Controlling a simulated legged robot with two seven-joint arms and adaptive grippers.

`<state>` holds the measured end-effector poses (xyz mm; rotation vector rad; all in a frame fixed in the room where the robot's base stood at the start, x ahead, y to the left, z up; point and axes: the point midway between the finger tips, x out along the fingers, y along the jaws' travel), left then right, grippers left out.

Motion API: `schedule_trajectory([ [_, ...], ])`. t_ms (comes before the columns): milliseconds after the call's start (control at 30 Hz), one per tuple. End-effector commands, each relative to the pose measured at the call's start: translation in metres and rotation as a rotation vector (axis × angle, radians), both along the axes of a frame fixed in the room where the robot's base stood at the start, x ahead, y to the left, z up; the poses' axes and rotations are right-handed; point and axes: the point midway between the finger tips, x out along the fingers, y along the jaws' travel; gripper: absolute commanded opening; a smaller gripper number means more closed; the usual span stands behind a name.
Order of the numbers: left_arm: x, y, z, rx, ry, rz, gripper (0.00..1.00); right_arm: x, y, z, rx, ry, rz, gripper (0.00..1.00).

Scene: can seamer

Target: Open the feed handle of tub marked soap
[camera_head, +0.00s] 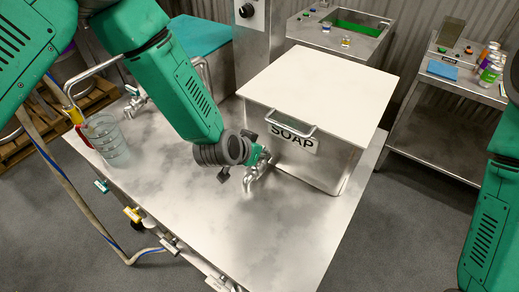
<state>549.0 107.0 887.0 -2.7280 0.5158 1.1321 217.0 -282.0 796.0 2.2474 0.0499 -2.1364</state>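The soap tub (318,166) is a steel box with a white lid (318,92), a front lid handle and a SOAP label (294,137). It stands on the steel table. Its metal feed tap (256,176) sticks out low at the front left. A small green part (254,153), probably the feed handle, shows just above the tap, partly hidden by my gripper. My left gripper (243,157) is right at the tap, its dark fingers spread apart to either side. I cannot tell whether it touches the handle. My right arm shows at the right edge; its gripper is out of view.
A clear jug (106,138) stands at the table's left, near another tap. A teal-lidded tub (200,36) stands behind my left arm. The front of the table (262,235) is clear. A side bench with cans (489,72) stands at the right.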

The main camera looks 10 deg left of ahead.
Motion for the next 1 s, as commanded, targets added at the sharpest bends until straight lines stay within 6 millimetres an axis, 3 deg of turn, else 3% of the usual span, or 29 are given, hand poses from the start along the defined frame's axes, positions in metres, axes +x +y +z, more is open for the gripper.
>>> schedule_trajectory([
  [167, 0.003, 0.0, 0.002, -0.002, -0.008, 0.005, 0.0, 0.0, 0.0, 0.0, 0.0, 0.0, 0.0, 0.4],
  [200, 0.003, 0.0, 0.002, -0.002, -0.008, 0.005, 0.19, 0.0, 0.0, 0.0, 0.0, 0.0, 0.0, 0.4],
  [233, 0.003, 0.0, 0.002, -0.003, -0.007, 0.004, 0.29, 0.0, 0.0, 0.0, 0.0, 0.0, 0.0, 0.4],
  [267, 0.003, 0.0, 0.002, -0.003, -0.007, 0.004, 0.31, 0.0, 0.0, 0.0, 0.0, 0.0, 0.0, 0.4],
  [667, -0.004, 0.002, 0.006, 0.0, -0.003, 0.001, 0.31, -0.003, 0.0, 0.001, 0.0, -0.002, 0.0, 0.4],
  [1000, -0.047, 0.019, 0.054, -0.001, -0.004, 0.002, 0.31, -0.003, 0.0, 0.001, 0.0, -0.003, 0.0, 0.4],
])
